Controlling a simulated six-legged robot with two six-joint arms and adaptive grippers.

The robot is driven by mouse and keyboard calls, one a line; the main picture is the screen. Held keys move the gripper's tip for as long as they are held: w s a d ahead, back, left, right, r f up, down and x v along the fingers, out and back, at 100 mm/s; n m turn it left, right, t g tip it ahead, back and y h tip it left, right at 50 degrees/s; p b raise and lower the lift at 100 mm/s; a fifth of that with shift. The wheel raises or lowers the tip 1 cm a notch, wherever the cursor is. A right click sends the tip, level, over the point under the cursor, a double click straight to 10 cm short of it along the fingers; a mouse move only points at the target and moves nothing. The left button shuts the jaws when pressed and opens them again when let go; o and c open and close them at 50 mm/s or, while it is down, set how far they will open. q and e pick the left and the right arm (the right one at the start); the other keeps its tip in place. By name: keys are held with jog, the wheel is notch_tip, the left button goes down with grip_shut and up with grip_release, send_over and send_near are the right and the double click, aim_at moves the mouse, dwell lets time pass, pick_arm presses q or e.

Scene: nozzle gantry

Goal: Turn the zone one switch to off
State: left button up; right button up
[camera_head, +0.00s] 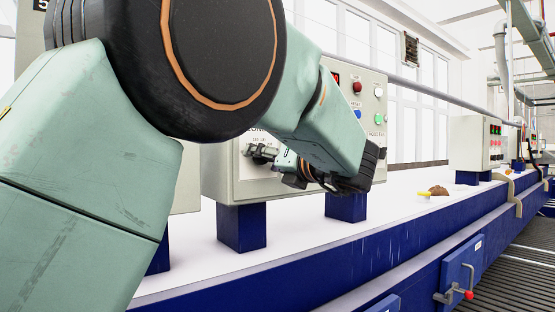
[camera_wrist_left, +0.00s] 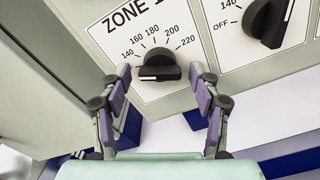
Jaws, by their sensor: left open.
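The zone one switch (camera_wrist_left: 158,65) is a black rotary knob on a white dial plate under a "ZONE 1" label in the left wrist view. Its white mark lies on the left end of its grip bar, below the printed 140. No "off" print shows on this dial; the left finger covers part of that side. My left gripper (camera_wrist_left: 161,72) is open, with one finger on each side of the knob and gaps to it. My right gripper is not in view.
A second black knob (camera_wrist_left: 268,18) with an "OFF" mark sits close on the right. The control box (camera_head: 228,188) stands on blue feet over a white-topped blue bench (camera_head: 300,285). Buttons (camera_head: 357,88) are at its upper right. Another box (camera_head: 470,145) stands farther along.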

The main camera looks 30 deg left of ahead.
pick_arm(q)
jog(key=shift+d, duration=0.15)
jog(key=shift+s+d+r, duration=0.1)
jog(key=shift+d+r, duration=0.05)
jog(key=shift+d, duration=0.15)
jog(key=c, duration=0.3)
jog(key=shift+s, duration=0.1)
jog(key=c, duration=0.3)
jog(key=shift+a, duration=0.1)
jog(key=c, duration=0.6)
jog(key=n+b, duration=0.1)
jog(key=b, duration=0.3)
jog(key=shift+f+b, duration=0.2)
jog(key=shift+b, duration=0.1)
jog(key=shift+r+n+b, duration=0.15)
jog(key=shift+n+b, duration=0.55)
jog(key=shift+b, duration=0.2)
